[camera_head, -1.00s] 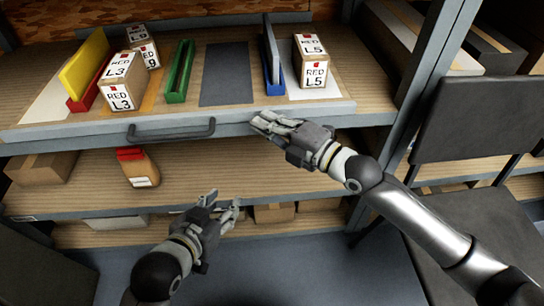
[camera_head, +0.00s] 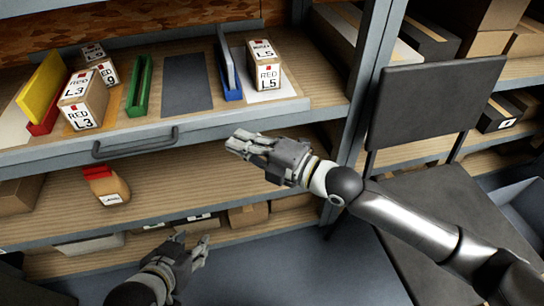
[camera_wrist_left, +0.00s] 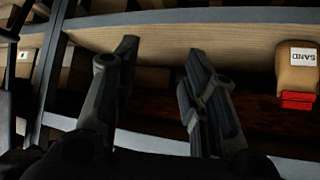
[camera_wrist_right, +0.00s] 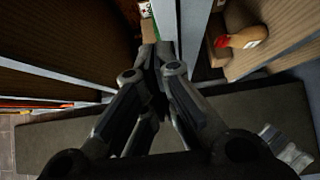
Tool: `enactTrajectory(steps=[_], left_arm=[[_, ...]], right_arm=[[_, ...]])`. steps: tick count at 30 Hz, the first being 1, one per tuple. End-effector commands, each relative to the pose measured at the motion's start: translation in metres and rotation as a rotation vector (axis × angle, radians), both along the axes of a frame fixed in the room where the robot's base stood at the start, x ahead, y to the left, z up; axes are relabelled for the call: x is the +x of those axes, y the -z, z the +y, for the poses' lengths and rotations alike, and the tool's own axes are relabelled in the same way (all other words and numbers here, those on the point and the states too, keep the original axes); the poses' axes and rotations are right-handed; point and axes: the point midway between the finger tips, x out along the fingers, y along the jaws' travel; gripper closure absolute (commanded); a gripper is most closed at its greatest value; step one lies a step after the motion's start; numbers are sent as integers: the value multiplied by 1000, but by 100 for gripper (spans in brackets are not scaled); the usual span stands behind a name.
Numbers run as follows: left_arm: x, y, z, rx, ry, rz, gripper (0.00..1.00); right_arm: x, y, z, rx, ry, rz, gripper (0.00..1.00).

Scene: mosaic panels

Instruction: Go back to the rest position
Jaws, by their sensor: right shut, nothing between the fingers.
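My left gripper (camera_head: 190,249) is low at the front of the shelf unit, below the lower shelf board in the head view. Its fingers stand apart with nothing between them in the left wrist view (camera_wrist_left: 160,75).
A dark chair (camera_head: 437,110) stands at right, near my right arm.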

Motion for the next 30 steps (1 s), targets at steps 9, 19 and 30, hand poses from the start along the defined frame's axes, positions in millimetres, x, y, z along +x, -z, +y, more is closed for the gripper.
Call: enactTrajectory(steps=[9, 19, 30], left_arm=[[-24, 15, 9, 30, -10, 135, 60], [-33, 20, 11, 39, -14, 181, 60], [-33, 21, 12, 39, -14, 181, 60]], right_arm=[[-28, 2, -45, -5, 0, 3, 100], [-38, 2, -60, -2, -2, 3, 100], [-65, 25, -36, 119, 72, 338, 100]])
